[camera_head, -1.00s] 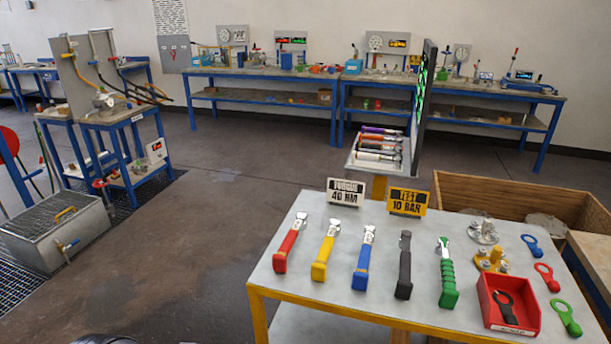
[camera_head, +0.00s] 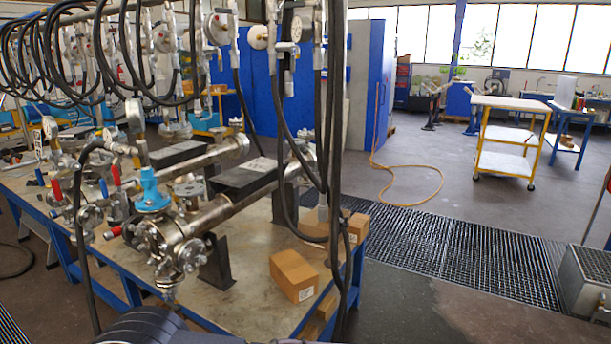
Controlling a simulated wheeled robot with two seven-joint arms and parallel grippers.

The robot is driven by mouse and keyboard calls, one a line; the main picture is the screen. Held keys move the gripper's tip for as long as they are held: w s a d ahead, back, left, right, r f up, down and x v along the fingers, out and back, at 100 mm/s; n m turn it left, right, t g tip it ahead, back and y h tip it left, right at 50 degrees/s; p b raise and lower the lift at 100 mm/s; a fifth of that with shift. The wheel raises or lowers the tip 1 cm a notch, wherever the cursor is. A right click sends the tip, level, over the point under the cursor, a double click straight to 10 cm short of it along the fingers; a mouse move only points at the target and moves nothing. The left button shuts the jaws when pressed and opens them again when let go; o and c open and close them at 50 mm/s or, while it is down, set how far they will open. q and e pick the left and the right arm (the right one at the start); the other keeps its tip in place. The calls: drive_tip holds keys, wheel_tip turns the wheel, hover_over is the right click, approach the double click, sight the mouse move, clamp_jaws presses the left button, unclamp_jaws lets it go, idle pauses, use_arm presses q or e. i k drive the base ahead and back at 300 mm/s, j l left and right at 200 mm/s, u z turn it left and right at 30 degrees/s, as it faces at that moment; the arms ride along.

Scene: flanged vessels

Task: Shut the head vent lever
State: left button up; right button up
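A metal flanged vessel (camera_head: 228,207) lies on a stand on the blue-framed workbench, at the left of the head view. Its near end is a bolted flange (camera_head: 165,245) with a blue fitting (camera_head: 151,190) on top. Small valves with coloured lever handles sit around the vessel ends: a red handle (camera_head: 113,232) by the near flange, another red one (camera_head: 56,189) and a blue one (camera_head: 104,188) further left. I cannot tell which is the head vent lever or how it is set. Neither of my grippers is in view.
Black hoses (camera_head: 330,140) hang from an overhead rail down past the bench. A cardboard box (camera_head: 294,275) sits on the bench's near right. A floor grating (camera_head: 470,255) and open floor lie right. A yellow-framed cart (camera_head: 508,140) stands further back.

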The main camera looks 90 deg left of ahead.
sight(102, 182)
drive_tip(key=u, duration=5.4)
drive_tip(key=i+j+u, duration=0.15)
drive_tip(key=j, duration=0.25)
drive_tip(key=j+u, duration=0.15)
drive_tip(key=j, duration=0.25)
drive_tip(key=i+j+u, duration=0.15)
drive_tip(key=j, duration=0.2)
drive_tip(key=i+j+u, duration=0.15)
drive_tip(key=j, duration=0.2)
drive_tip(key=i+j+z, duration=0.2)
drive_tip(key=i, duration=0.35)
drive_tip(key=i+j+z, duration=0.15)
drive_tip(key=i+j, duration=0.3)
drive_tip(key=i+l+z, duration=0.2)
drive_tip(key=i+z, duration=1.25)
drive_tip(key=z, duration=0.15)
